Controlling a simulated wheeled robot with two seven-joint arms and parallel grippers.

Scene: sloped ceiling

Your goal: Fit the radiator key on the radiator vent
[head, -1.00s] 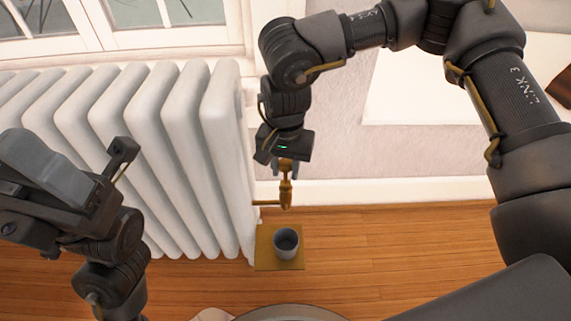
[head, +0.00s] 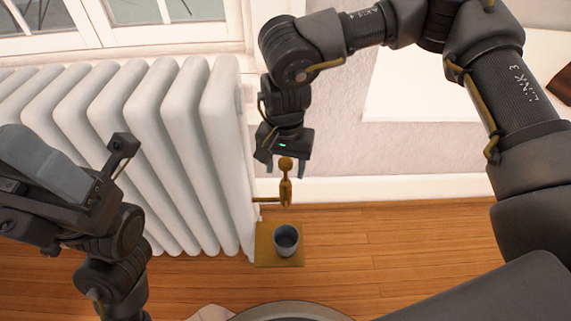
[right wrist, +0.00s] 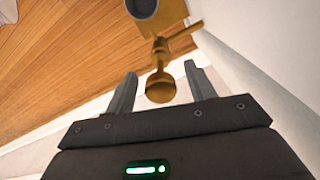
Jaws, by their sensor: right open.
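A brass radiator key (head: 285,185) with a rounded head stands upright at the end of the brass radiator vent (head: 264,200), which sticks out from the radiator's right end. The key's lower end meets the vent; how far it is seated on it I cannot tell. My right gripper (head: 283,161) is open at the key's head. In the right wrist view, the key's head (right wrist: 160,87) lies between the spread fingers (right wrist: 161,88), with a gap on each side. My left gripper (head: 120,148) is at the left, in front of the radiator, away from the key; its jaws are unclear.
The white ribbed radiator (head: 222,130) fills the left and middle. A grey cup (head: 286,240) stands on a tan square mat (head: 264,255) on the wooden floor (head: 400,240), below the vent. The floor to the right is clear. A window (head: 140,20) is above.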

